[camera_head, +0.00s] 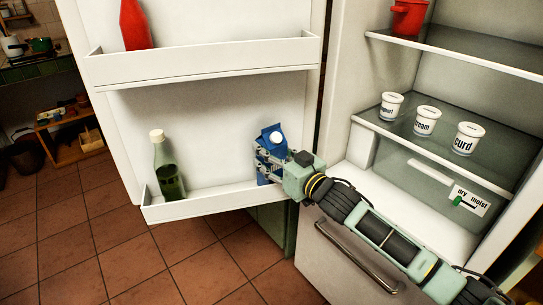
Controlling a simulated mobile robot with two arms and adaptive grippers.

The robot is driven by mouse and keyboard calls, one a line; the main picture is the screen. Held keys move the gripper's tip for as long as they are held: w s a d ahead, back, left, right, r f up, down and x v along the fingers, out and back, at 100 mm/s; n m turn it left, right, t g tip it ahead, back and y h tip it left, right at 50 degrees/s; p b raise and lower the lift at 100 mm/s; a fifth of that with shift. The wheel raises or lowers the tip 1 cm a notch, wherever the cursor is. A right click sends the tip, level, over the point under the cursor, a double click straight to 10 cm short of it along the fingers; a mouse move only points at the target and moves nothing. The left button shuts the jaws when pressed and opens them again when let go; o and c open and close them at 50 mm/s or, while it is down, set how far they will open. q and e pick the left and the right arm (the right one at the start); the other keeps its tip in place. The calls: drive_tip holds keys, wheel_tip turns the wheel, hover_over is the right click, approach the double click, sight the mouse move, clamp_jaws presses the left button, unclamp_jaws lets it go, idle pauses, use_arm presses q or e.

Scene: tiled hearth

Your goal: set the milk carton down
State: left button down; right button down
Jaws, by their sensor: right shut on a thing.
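The milk carton (271,139) is blue with a white cap and stands about upright at the right end of the fridge door's lower shelf (208,205). My right gripper (268,160) reaches in from the right and is shut on the carton. The gripper hides part of the carton's front. The carton's base is behind the shelf's front rail, and I cannot tell whether it touches the shelf floor. My left gripper is not in view.
A green bottle (167,168) stands at the left of the same door shelf, with free room between. A red bottle (135,26) is on the upper door shelf (205,62). Inside are several white tubs, including a curd tub (467,139), and a red pot (408,17).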

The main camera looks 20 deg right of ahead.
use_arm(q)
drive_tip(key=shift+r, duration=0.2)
use_arm(e)
drive_tip(key=shift+r, duration=0.15)
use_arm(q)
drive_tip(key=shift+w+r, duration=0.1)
use_arm(e)
drive_tip(key=c, duration=0.8)
unclamp_jaws()
drive_tip(key=shift+f, duration=0.35)
drive_tip(key=shift+c, duration=0.2)
